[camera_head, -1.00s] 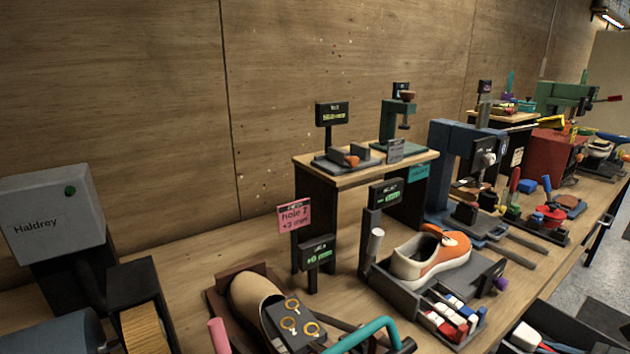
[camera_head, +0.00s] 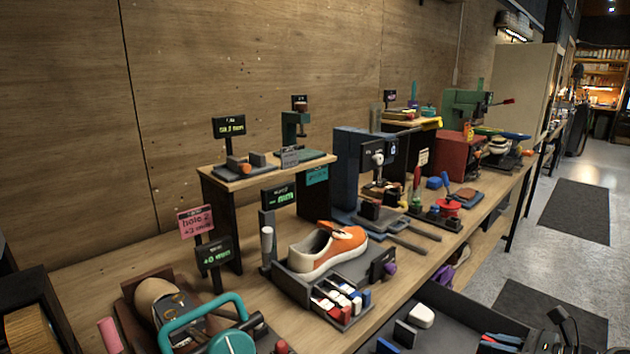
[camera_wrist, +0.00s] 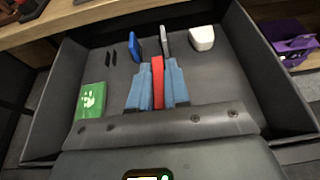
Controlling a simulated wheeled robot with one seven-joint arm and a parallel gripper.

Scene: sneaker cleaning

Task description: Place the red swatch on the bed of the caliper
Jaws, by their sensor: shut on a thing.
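The red swatch (camera_wrist: 157,82) stands on edge between the two blue fingers of my gripper (camera_wrist: 158,70) in the wrist view. The fingers are shut on it, inside or just over a dark open drawer (camera_wrist: 105,75). In the head view, blue and red parts of my gripper (camera_head: 500,340) show at the lower right over the drawer (camera_head: 460,312). A measuring station (camera_head: 240,172) with two grey blocks, an orange knob and a lit display stands on the small raised shelf. It looks like the caliper, but I cannot be sure. Its bed is small and hard to make out.
A blue swatch (camera_wrist: 135,48), a grey swatch (camera_wrist: 165,42), a white block (camera_wrist: 202,38) and a green card (camera_wrist: 91,100) are in the drawer. On the bench stand an orange-and-white shoe (camera_head: 330,250), a compartment tray (camera_head: 341,303) and a blue press (camera_head: 352,165).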

